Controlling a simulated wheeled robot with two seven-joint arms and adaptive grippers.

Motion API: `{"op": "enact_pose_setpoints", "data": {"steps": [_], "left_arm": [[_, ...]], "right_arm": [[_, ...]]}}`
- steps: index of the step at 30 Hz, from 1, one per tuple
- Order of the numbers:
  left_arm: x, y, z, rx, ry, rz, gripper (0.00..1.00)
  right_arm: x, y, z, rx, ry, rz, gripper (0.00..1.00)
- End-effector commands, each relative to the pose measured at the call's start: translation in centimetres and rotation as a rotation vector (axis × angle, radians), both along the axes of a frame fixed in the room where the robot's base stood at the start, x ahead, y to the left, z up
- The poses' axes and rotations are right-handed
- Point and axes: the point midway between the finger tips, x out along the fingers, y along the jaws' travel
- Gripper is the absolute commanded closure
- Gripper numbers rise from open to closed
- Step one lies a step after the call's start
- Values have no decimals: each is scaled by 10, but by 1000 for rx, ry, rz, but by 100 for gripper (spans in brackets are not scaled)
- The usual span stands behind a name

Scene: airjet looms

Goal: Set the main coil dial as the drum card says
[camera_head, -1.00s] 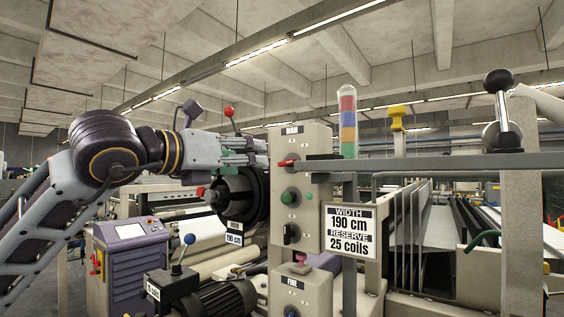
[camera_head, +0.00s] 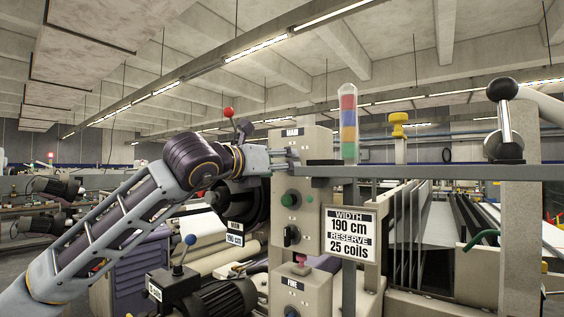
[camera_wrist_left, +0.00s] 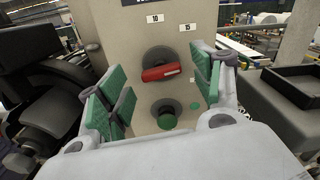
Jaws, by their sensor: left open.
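The main coil dial (camera_wrist_left: 160,72) has a red handle on a black round base, on the beige panel (camera_head: 310,215) labelled MAIN. In the wrist view the handle lies nearly level, slightly tilted, with plates 10 and 15 above it. My left gripper (camera_head: 292,159) is at the panel front and covers the dial in the head view. In the wrist view its green-padded fingers (camera_wrist_left: 160,92) are open, one on each side of the dial. I cannot tell whether they touch it. A card (camera_head: 350,233) reads WIDTH 190 cm, RESERVE 25 coils. My right gripper is not in view.
A green button (camera_head: 290,198) and a black switch (camera_head: 291,235) sit below the dial. A black drum (camera_head: 240,200) with a small card (camera_head: 235,239) is left of the panel. A grey rail (camera_head: 430,171) runs right. The FINE box (camera_head: 300,285) stands below.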

Motion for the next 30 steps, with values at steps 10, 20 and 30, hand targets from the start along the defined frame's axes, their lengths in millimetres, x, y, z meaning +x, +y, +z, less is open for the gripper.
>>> {"op": "enact_pose_setpoints", "data": {"steps": [10, 20, 30], "left_arm": [[13, -9, 0, 0, 0, 0, 34], [13, -9, 0, 1, -1, 0, 48], [13, -9, 0, 1, -1, 0, 79]], "right_arm": [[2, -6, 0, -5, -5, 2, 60], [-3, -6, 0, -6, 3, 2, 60], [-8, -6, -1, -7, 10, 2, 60]]}}
